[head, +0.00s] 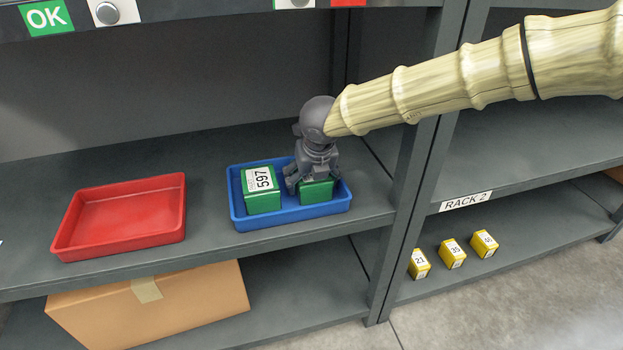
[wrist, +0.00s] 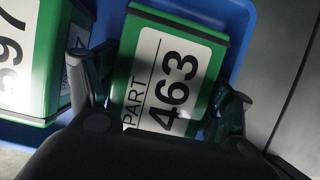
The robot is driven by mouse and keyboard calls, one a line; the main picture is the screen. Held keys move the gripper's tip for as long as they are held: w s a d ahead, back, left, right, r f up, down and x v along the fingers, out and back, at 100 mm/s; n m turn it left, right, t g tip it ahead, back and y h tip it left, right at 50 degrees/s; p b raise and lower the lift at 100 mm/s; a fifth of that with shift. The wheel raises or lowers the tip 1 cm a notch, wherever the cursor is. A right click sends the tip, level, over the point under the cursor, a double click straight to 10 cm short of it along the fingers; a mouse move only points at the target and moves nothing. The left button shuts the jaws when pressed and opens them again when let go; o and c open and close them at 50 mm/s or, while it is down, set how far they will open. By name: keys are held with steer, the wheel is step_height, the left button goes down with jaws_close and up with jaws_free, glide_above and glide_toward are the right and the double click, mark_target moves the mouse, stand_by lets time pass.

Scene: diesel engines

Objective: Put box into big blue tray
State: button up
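A green box with a white label reading 463 (wrist: 172,80) stands in the right part of the blue tray (head: 290,215). In the head view this box (head: 316,190) shows below my gripper (head: 310,182). The wrist view shows my gripper's fingers (wrist: 160,105) on either side of the box, close to its sides; whether both touch it I cannot tell. Another green box, labelled 597 (head: 261,190), stands in the left part of the same tray. It also shows at the left edge of the wrist view (wrist: 30,60).
An empty red tray (head: 120,217) lies to the left on the same shelf. A cardboard box (head: 150,305) is on the shelf below. Several small yellow boxes (head: 453,253) stand on the lower right shelf. A grey rack post (head: 415,190) rises right of the blue tray.

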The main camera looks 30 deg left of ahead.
steer(key=shift+r, duration=0.1)
steer(key=p+v, duration=0.4)
steer(key=v, duration=0.8)
